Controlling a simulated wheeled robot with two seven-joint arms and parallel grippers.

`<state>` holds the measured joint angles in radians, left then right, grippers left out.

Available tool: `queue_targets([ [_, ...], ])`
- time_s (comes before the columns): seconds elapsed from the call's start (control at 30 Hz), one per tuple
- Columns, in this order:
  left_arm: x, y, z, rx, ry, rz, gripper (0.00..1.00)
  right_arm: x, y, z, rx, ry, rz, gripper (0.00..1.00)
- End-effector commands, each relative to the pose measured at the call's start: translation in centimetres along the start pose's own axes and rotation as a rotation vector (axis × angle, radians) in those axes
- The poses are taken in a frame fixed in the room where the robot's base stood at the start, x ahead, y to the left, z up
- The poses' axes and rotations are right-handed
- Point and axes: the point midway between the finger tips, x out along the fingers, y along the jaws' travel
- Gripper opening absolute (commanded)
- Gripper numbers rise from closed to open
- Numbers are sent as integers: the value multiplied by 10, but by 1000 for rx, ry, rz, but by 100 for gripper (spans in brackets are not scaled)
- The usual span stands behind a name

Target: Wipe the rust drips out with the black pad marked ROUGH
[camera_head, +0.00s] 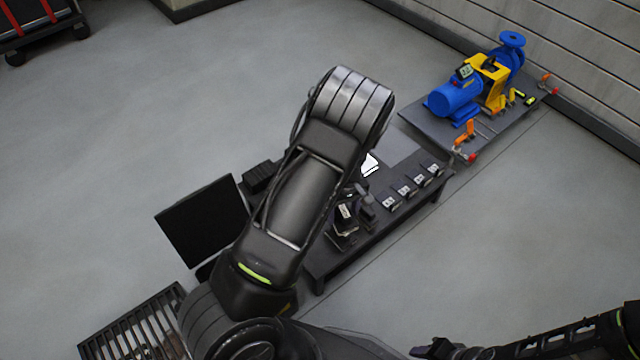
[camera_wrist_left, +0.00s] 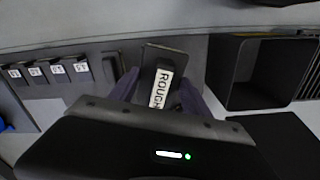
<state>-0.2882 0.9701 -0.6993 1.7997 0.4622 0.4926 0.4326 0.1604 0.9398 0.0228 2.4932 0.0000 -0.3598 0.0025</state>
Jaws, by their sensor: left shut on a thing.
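The black pad marked ROUGH (camera_wrist_left: 161,88) is between the two fingers of my left gripper (camera_wrist_left: 160,92) in the left wrist view, and the gripper is shut on it. Its white label faces the camera. In the head view the pad (camera_head: 345,212) and the left gripper (camera_head: 357,208) are small, over the near part of the dark bench (camera_head: 325,262). Whether the pad touches the bench is unclear. My right gripper (camera_head: 440,350) is at the bottom edge, dark and partly cut off; its jaws cannot be made out. I cannot make out rust drips in either view.
Several labelled black blocks (camera_head: 405,191) line the bench's right edge. A blue pump (camera_head: 455,100) sits on a grey skid (camera_head: 430,128) at upper right.

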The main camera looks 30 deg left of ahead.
Motion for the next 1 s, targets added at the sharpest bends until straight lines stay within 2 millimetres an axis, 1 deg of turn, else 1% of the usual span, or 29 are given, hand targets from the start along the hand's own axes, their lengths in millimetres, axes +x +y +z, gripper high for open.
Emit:
queue_targets([
  [0.03, -19, 24, -2, 86, 8, 9, 24, 0, 0, 0, 0, 0, 0, 36],
  [0.07, -31, 37, -3, 143, 9, 10, 24, 0, 0, 0, 0, 0, 0, 36],
  [0.1, -48, 53, -3, 223, 9, 10, 24, 0, 0, 0, 0, 0, 0, 36],
  [0.17, -78, 77, -3, 348, 10, 11, 24, 0, 0, 0, 0, 0, 0, 36],
  [0.2, -98, 90, -2, 433, 11, 11, 24, 0, 0, 0, 0, 0, 0, 36],
  [0.27, -130, 107, -2, 554, 13, 11, 24, 0, 0, 0, 0, 0, 0, 36],
  [0.3, -152, 117, 0, 629, 13, 11, 24, 0, 0, 0, 0, 0, 0, 36],
  [0.33, -167, 123, 0, 680, 13, 11, 24, 0, 0, 0, 0, 0, 0, 36],
  [0.4, -200, 132, 1, 785, 13, 8, 24, 0, 0, 0, 0, 0, 0, 36],
  [0.5, -236, 139, 4, 893, 9, 5, 24, 0, 0, 0, 0, 0, 0, 36],
  [0.6, -259, 142, 5, 953, 6, 2, 24, 0, 0, 0, 0, 0, 0, 36],
  [0.7, -270, 143, 6, 980, 4, 1, 24, 0, 0, 0, 0, 0, 0, 36],
  [1.0, -270, 142, 7, 983, 2, 1, 24, 0, 0, 0, 0, 0, 0, 36],
])
